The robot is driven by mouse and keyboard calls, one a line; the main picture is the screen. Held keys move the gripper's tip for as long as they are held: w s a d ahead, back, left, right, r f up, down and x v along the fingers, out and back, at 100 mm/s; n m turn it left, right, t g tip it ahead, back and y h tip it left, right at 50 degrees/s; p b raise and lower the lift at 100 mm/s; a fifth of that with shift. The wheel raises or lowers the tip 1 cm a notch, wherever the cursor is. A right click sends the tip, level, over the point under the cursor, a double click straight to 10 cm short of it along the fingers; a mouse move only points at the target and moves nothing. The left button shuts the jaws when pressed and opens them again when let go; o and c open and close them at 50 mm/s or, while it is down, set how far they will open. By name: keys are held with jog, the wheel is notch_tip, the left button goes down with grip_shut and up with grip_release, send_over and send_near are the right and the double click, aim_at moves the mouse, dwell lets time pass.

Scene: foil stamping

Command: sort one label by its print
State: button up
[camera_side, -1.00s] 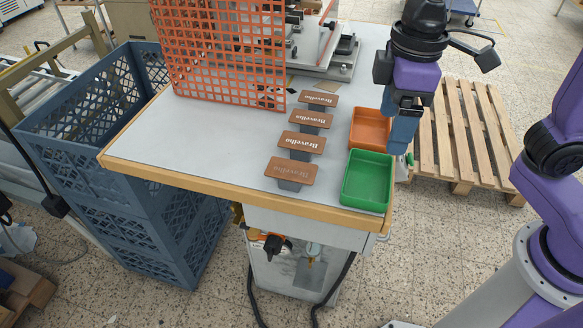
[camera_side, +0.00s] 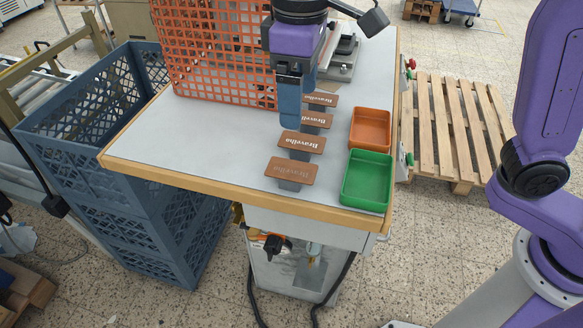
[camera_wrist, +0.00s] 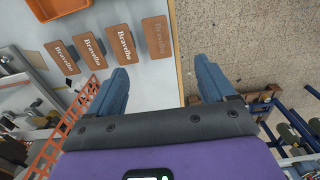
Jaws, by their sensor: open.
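Several brown labels stand in a row on small grey stands on the table. The nearest label (camera_side: 291,170) has faint, dull print; in the wrist view it is the rightmost label (camera_wrist: 157,37). The second label (camera_side: 302,142) has clear white print. The third label (camera_side: 318,121) and the farthest label (camera_side: 320,99) are partly hidden by my gripper or close to it. My gripper (camera_side: 290,122) is open and empty, above the table left of the row. An orange tray (camera_side: 370,130) and a green tray (camera_side: 367,180) look empty, right of the row.
An orange mesh guard (camera_side: 215,60) stands at the back left, close to my gripper. A stamping machine (camera_side: 340,62) is behind the row. A blue crate (camera_side: 95,90) stands left of the table. The table's front left (camera_side: 190,140) is clear.

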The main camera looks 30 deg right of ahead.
send_over(302, 172)
jog(key=f, duration=0.9)
jog(key=shift+a, duration=0.4)
jog(key=shift+d+f, duration=0.2)
jog(key=shift+f, duration=1.15)
jog(key=shift+d+f, duration=0.2)
jog(key=shift+f, duration=1.1)
jog(key=shift+f, duration=0.25)
jog(key=c, duration=1.1)
